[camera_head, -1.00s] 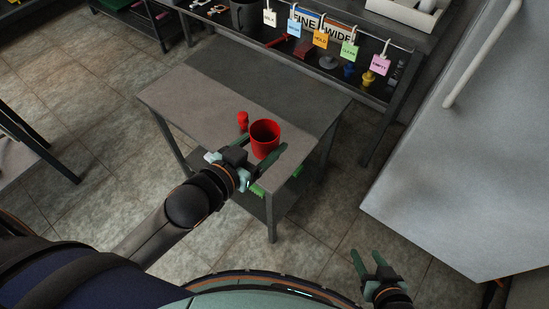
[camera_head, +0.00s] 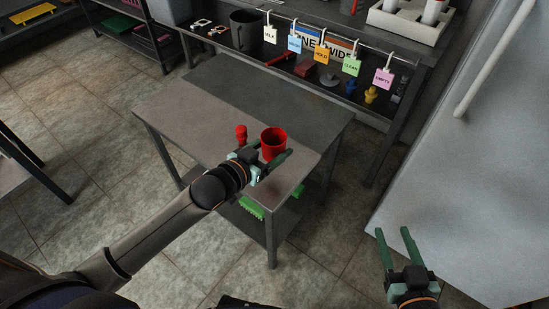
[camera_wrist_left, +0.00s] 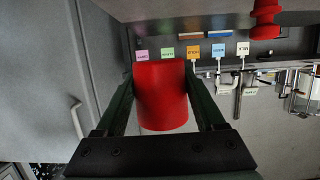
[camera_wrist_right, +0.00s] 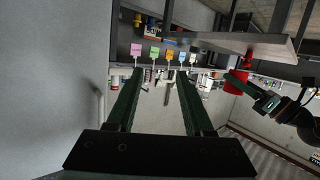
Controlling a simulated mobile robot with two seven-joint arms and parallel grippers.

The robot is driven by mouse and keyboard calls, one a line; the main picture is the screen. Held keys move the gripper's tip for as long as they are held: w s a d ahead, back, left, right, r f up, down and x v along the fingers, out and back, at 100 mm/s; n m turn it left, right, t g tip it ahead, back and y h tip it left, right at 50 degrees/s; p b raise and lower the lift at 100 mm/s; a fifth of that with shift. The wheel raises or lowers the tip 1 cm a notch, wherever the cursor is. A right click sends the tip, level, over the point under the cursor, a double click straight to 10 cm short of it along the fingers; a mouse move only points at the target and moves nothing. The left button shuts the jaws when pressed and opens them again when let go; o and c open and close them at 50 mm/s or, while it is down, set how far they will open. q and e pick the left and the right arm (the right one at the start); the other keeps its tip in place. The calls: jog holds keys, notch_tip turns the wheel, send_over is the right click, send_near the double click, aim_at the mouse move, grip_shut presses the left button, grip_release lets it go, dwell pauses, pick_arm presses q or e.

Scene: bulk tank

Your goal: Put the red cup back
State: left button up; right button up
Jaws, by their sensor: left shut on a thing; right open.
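The red cup (camera_head: 273,146) is at the front right part of the grey table (camera_head: 200,121); whether it rests on the top or hangs just above it I cannot tell. My left gripper (camera_head: 272,163) is shut on the red cup, one finger on each side. In the left wrist view the cup (camera_wrist_left: 161,96) sits between the two fingers. My right gripper (camera_head: 396,243) is open and empty, low at the right, away from the table. In the right wrist view nothing is between its fingers (camera_wrist_right: 155,100).
A small red object (camera_head: 241,134) stands just left of the cup. A large grey tank (camera_head: 470,150) fills the right. Green items (camera_head: 252,207) lie under the table.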

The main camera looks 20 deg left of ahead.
pick_arm(q)
jog(key=w+f, duration=0.1)
jog(key=f+b, duration=0.1)
jog(key=w+f, duration=0.1)
jog(key=shift+w+a+f, duration=0.15)
jog(key=shift+w+a, duration=0.1)
jog(key=shift+w, duration=0.1)
jog(key=shift+w+f+b, duration=0.15)
jog(key=shift+f+b, duration=0.05)
jog(key=shift+b, duration=0.1)
notch_tip(320, 180, down, 3)
jog(key=shift+w+f+b, duration=0.1)
jog(key=shift+b, duration=0.7)
jog(key=shift+f, duration=0.1)
pick_arm(e)
notch_tip(320, 180, up, 20)
jog(key=s+a+n+t+y, duration=0.1)
jog(key=n+t+y, duration=0.4)
jog(key=t, duration=0.2)
jog(key=shift+s+a+f+t+y, duration=0.15)
jog(key=shift+s+f+t+y, duration=0.05)
jog(key=shift+s+t+y, duration=0.1)
pick_arm(q)
jog(key=shift+f, duration=0.15)
jog(key=o, duration=1.5)
pick_arm(e)
jog(key=shift+r, duration=0.2)
